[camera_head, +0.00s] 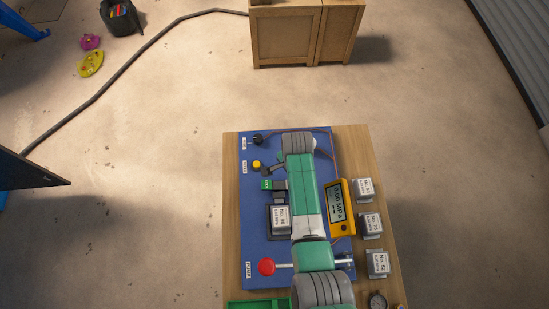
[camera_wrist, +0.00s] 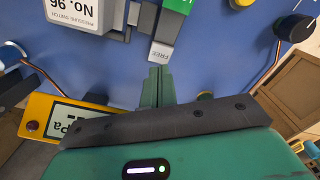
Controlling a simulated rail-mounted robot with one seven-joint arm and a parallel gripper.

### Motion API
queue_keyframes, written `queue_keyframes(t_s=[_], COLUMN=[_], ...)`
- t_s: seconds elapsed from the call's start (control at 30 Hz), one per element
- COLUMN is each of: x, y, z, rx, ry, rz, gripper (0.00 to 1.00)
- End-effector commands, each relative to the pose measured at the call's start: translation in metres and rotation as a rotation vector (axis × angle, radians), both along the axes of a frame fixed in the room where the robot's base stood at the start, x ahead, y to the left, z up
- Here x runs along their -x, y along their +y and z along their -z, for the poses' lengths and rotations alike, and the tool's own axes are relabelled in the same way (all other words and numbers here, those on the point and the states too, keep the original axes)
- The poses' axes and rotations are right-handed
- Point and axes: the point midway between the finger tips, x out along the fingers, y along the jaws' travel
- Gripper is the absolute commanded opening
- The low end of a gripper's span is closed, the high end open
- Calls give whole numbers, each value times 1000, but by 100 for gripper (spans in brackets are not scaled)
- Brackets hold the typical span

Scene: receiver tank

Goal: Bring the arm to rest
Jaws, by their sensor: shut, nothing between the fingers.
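My gripper (camera_wrist: 158,72) shows in the wrist view with its green fingers together and nothing between them. My green and grey arm reaches over the blue panel (camera_head: 256,225) in the head view, where the fingers are not clearly visible. A pressure switch marked No. 96 (camera_head: 281,218) sits on the panel, left of my arm. It also shows in the wrist view (camera_wrist: 85,14).
A yellow gauge (camera_head: 342,205) stands right of my arm. Several labelled grey blocks, including one at the right edge (camera_head: 378,263), stand on the wooden tabletop (camera_head: 231,190). Wooden crates (camera_head: 285,35) stand beyond; the floor between is clear.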

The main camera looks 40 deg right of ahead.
Motion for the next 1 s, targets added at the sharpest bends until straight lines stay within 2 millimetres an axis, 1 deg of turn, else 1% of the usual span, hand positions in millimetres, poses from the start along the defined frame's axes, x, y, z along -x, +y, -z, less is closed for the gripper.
queue_keyframes(t_s=[0.03, 0.1, 0.17, 0.3, 0.73, 0.77, 0.83, 0.87, 0.9, 0.97, 1.0], x=[0, 0, 0, 0, 0, -6, -30, -43, -64, -95, -113], y=[0, 0, 0, 0, 0, -1, -5, -7, -7, -5, -1], z=[-13, -21, -24, -21, -21, -28, -56, -73, -101, -148, -180], rx=[0, 0, 0, 0, 0, 12, 67, 100, 154, 243, 303], ry=[0, 0, 0, 0, 0, -17, -89, -133, -199, -305, -373], rz=[0, 0, 0, 0, 0, -13, -73, -109, -168, -262, -324], gripper=[0, 0, 0, 0, 0, 0, 0, 0, 0, 0, 0])
